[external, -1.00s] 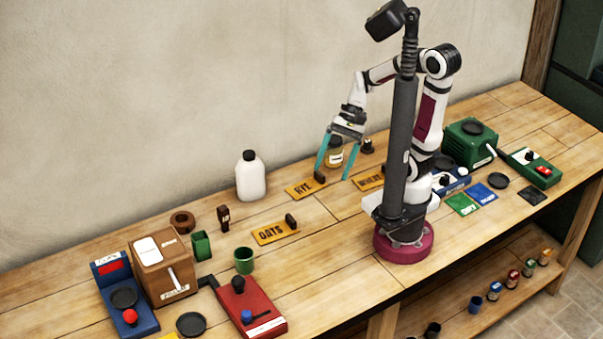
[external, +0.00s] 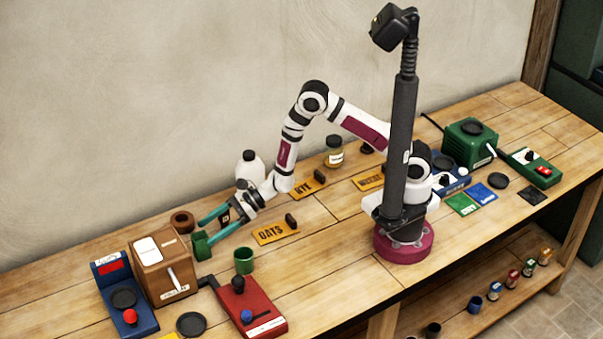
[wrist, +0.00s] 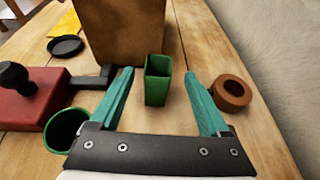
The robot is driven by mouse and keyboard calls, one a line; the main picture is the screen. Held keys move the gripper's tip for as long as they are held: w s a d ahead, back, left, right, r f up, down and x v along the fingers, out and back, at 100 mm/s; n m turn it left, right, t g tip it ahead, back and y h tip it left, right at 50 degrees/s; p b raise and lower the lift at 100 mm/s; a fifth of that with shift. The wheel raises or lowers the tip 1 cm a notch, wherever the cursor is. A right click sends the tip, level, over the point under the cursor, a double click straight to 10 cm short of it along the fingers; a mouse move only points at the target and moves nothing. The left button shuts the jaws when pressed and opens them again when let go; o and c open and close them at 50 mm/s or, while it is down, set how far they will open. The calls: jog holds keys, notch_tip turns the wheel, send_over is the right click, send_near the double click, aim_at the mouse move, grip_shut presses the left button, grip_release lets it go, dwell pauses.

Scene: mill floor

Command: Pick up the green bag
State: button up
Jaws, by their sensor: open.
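The green bag (external: 201,246) is a small upright, square, open-topped green holder on the bench, right of the brown box. In the wrist view the green bag (wrist: 156,88) stands in the middle, between and just past my fingertips. My gripper (external: 206,233) is open and reaches low and level toward it, one teal finger on each side in the picture. In the wrist view, my gripper (wrist: 160,75) shows a gap on both sides of the bag. Whether the fingers overlap the bag in depth is hard to tell.
A round green cup (wrist: 66,130) stands close to the left finger, and a brown ring (wrist: 232,93) lies close to the right one. The brown box (wrist: 125,30) stands behind the bag. A red device (external: 248,308) and OATS plate (external: 275,233) are nearby.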

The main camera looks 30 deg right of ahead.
aim_at(199, 236)
jog(key=x, duration=0.4)
jog(key=shift+s+a+f, duration=0.1)
jog(key=shift+s+a, duration=0.05)
grip_shut()
